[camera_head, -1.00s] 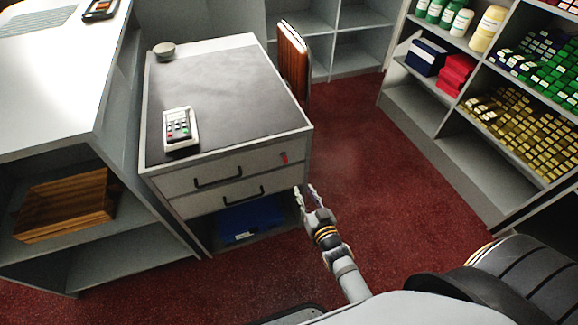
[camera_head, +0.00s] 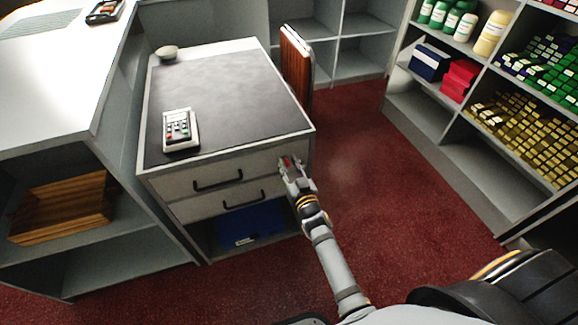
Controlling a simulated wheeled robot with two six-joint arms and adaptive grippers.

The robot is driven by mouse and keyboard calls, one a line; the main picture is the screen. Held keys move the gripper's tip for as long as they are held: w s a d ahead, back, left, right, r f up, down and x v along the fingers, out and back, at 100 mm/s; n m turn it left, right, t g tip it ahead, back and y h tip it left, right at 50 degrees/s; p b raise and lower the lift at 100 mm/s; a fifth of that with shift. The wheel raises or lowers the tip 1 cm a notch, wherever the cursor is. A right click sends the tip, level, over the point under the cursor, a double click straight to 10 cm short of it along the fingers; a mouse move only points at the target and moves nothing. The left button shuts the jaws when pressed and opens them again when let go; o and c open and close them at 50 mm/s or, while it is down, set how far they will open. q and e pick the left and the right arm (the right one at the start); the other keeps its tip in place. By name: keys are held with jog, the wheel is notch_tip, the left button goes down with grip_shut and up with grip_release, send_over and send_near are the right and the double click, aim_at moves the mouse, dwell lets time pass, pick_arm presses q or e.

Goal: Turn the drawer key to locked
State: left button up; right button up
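The drawer key (camera_head: 284,161) is a small red piece on the right part of the upper drawer front (camera_head: 255,171). My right gripper (camera_head: 288,164) is at the key, its fingertips around or just in front of it. The fingers look slightly apart and partly cover the key. Whether they touch it, and which way the key is turned, I cannot tell. Both drawers, each with a black bar handle, look closed. My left gripper is not in view.
A remote-like keypad (camera_head: 181,131) and a small bowl (camera_head: 167,53) sit on the dark desk top (camera_head: 225,95). A blue bin (camera_head: 250,226) is in the open space below the drawers. Shelves stand left and right. The red carpet (camera_head: 385,205) right of the desk is clear.

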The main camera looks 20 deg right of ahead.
grip_shut()
dwell(0.3)
jog(key=shift+n, duration=0.5)
grip_release()
